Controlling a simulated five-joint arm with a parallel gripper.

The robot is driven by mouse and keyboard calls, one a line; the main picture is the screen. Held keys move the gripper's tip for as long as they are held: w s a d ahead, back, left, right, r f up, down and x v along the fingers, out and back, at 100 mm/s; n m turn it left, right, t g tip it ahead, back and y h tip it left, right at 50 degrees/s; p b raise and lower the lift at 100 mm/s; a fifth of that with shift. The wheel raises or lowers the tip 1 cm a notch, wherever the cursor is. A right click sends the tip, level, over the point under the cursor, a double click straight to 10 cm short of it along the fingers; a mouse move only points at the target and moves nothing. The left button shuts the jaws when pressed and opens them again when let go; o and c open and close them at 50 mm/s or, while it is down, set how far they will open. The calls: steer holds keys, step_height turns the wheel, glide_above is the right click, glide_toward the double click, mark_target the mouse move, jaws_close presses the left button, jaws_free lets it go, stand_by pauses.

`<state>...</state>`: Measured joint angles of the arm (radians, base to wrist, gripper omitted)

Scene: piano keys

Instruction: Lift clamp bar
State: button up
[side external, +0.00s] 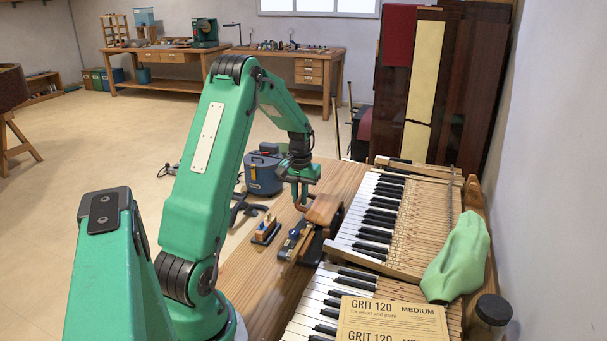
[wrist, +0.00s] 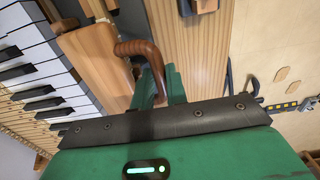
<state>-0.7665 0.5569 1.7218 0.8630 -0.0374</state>
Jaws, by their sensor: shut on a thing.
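The clamp bar appears to be the brown wooden piece (side external: 325,209) beside the white keys in the side view. In the wrist view, its wooden block (wrist: 97,62) lies next to the keys, with a curved brown handle (wrist: 139,47) at its side. My gripper (side external: 301,197) reaches down over the bench left of the keyboard. In the wrist view, the green fingers of my gripper (wrist: 160,84) are shut on the curved handle, near its end. The exact contact is partly hidden by the fingers. I cannot tell whether the bar touches the surface below.
The piano keyboard (side external: 370,215) lies right of my gripper. A small plane-like tool (side external: 266,230) and a dark tool (side external: 293,243) sit close by on the bench. A green cloth (side external: 458,256), a jar (side external: 489,318) and a sandpaper packet (side external: 390,320) are nearer.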

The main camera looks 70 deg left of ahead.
steer(key=shift+r, duration=0.15)
steer(key=shift+w+d+r, duration=0.2)
steer(key=shift+w+r, duration=0.05)
steer(key=shift+r, duration=0.25)
steer(key=shift+w+d+r, duration=0.15)
steer(key=shift+w+r, duration=0.05)
steer(key=shift+r, duration=0.25)
steer(key=shift+d, duration=0.1)
steer(key=shift+w+d+r, duration=0.25)
steer(key=shift+r, duration=0.2)
steer(key=shift+w+d+r, duration=0.2)
steer(key=shift+r, duration=0.3)
stand_by(0.3)
steer(key=shift+d+r, duration=0.1)
steer(key=shift+w+d+r, duration=0.5)
steer(key=shift+w+r, duration=0.1)
steer(key=shift+r, duration=0.05)
steer(key=shift+w+r, duration=0.1)
stand_by(0.4)
